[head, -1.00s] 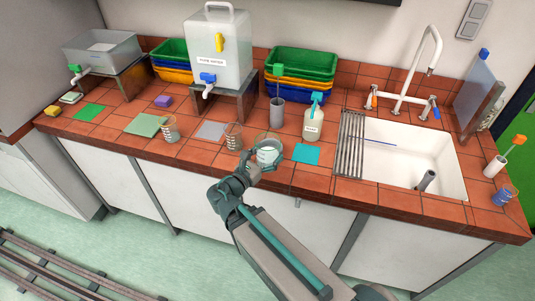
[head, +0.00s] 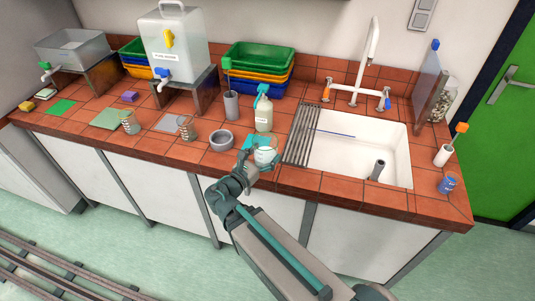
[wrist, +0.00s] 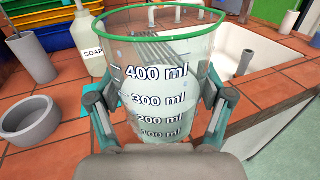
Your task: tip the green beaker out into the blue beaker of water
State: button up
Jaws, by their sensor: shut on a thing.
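My gripper (head: 258,164) is shut on the green-rimmed beaker (head: 266,155). In the wrist view, the green beaker (wrist: 160,85) stands upright between both fingers, with volume marks facing me and pale contents inside. It is above the front of the bench, by the teal mat (head: 247,143) and left of the sink. A small blue beaker (head: 448,186) stands at the right end of the bench, beyond the sink and well apart from my gripper. Its contents are too small to make out.
A grey bowl (head: 221,142) and a soap bottle (head: 264,115) stand near the held beaker. The sink (head: 370,150) lies between my gripper and the blue beaker. A white pot with an orange-topped tool (head: 444,155) stands behind the blue beaker. Two other beakers (head: 129,122) (head: 186,128) stand left.

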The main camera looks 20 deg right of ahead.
jog(key=w+a+r+t+y+p, duration=0.1)
jog(key=w+a+r+t+y, duration=0.1)
jog(key=w+a, duration=1.3)
jog(key=w+a+r+n+t+y+p, duration=0.1)
jog(key=w+a+r+t+y, duration=0.1)
jog(key=w+a, duration=1.3)
jog(key=shift+w+a+y, duration=0.2)
jog(key=shift+w+y, duration=0.2)
jog(key=shift+w, duration=0.35)
jog(key=shift+r, duration=0.1)
jog(key=shift+b, duration=0.7)
jog(key=m+b, duration=0.2)
jog(key=b, duration=0.1)
jog(key=shift+w+a+r+m, duration=0.2)
jog(key=shift+a+m, duration=0.1)
jog(key=shift+a, duration=0.05)
